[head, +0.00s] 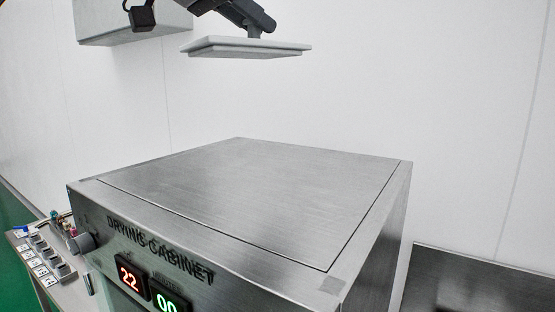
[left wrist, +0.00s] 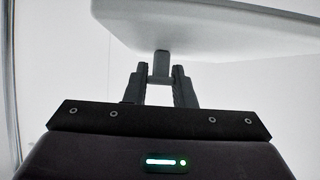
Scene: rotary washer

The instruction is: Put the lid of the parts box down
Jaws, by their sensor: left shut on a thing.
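The lid (head: 246,47) is a flat, pale grey plate with a small knob on top. It hangs in the air, roughly level, above the far part of the drying cabinet's top in the head view. My left gripper (head: 254,30) is shut on the lid's knob. In the left wrist view the two fingers of my left gripper (left wrist: 160,80) close on the knob, and the lid (left wrist: 210,28) fills the top of the picture. The parts box itself cannot be made out in either view. My right gripper is not in view.
The steel drying cabinet (head: 250,200) has a bare, flat top with free room. A grey box-like unit (head: 110,28) is at the upper left by the wall. A side table (head: 60,270) with small labelled items stands at lower left. A dark metal surface (head: 480,285) is at lower right.

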